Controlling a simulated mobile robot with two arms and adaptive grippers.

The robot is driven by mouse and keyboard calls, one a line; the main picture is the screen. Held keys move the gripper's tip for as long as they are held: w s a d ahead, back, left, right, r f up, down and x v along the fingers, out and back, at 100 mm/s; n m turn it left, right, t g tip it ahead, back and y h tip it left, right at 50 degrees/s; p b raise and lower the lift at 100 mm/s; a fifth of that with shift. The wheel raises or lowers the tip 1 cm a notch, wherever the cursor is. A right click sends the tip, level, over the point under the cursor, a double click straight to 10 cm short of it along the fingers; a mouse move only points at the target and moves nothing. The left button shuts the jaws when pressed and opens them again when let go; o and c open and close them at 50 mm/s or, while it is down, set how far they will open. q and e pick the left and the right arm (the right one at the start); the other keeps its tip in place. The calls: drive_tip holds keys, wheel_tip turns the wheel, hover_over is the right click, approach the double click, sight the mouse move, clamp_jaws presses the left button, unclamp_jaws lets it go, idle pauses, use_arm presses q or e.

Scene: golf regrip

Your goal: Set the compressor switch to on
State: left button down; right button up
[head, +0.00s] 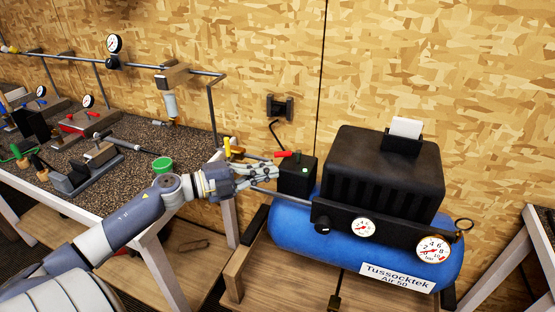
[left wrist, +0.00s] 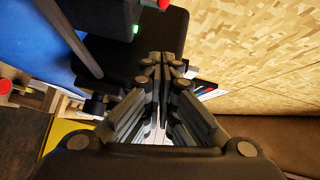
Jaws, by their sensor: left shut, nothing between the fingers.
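The blue air compressor (head: 293,232) stands on a low wooden stand at the right in the head view. Its black switch box (head: 297,178) sits at the left end, with a red switch lever (head: 287,154) on top. A small green light shows on the box in the left wrist view (left wrist: 135,30), and a bit of the red lever (left wrist: 163,4) shows at the top edge. My left gripper (head: 275,173) is shut and empty, its fingertips right beside the box's left side, below the lever. I cannot tell whether they touch. My right gripper is not in view.
A wall socket (head: 280,107) with a cable is behind. Gauges (head: 433,248) and a black motor cover (head: 385,170) are on the compressor. Wall space above is free.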

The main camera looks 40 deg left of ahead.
sight(274, 154)
use_arm(q)
drive_tip(key=w+f+p, duration=0.1)
drive_tip(key=w, duration=0.5)
drive_tip(key=shift+a, duration=0.35)
drive_tip(key=shift+w+a+m+g+h+b, duration=0.2)
drive_tip(key=shift+w+a+h+b, duration=0.1)
drive_tip(key=shift+a+b, duration=0.45)
drive_tip(key=shift+w+a+m+g+h+b, duration=0.2)
drive_tip(key=shift+w+a+h+b, duration=0.15)
drive_tip(key=shift+b, duration=0.65)
drive_tip(key=shift+w+a+m+g+h+b, duration=0.25)
drive_tip(key=shift+a+b, duration=0.4)
drive_tip(key=shift+b, duration=0.2)
drive_tip(key=shift+w+a, duration=0.15)
drive_tip(key=shift+r, duration=0.1)
